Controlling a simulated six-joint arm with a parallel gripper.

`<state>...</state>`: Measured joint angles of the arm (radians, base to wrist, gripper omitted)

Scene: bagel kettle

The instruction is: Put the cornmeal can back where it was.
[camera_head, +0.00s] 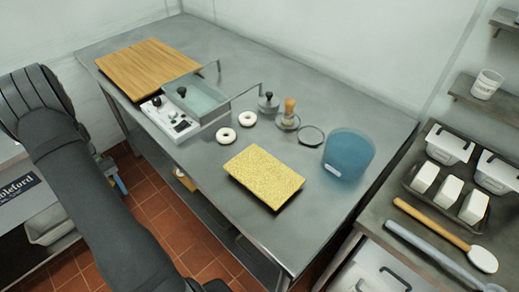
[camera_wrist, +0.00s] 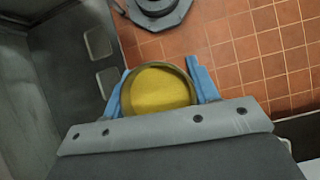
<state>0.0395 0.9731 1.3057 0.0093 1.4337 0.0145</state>
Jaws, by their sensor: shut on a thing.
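The cornmeal can (camera_wrist: 158,90) is seen from above in the wrist view, round and filled with yellow meal. The two blue fingers of my gripper (camera_wrist: 160,80) press on its left and right sides, so my gripper is shut on it. Reddish floor tiles show beyond the can, so it is held out over the floor beside a dark grey surface. In the head view, a small blue part at the table's left end seems to be a finger; my arm hides most of that area and the can cannot be made out.
The steel table (camera_head: 330,235) carries a wooden board (camera_head: 148,67), a water-filled kettle (camera_head: 200,100), two white rings (camera_head: 226,135), a yellow-covered board (camera_head: 264,177) and a blue tub (camera_head: 348,153). A right-hand counter (camera_head: 440,255) holds white containers and long utensils. The table's front right is bare.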

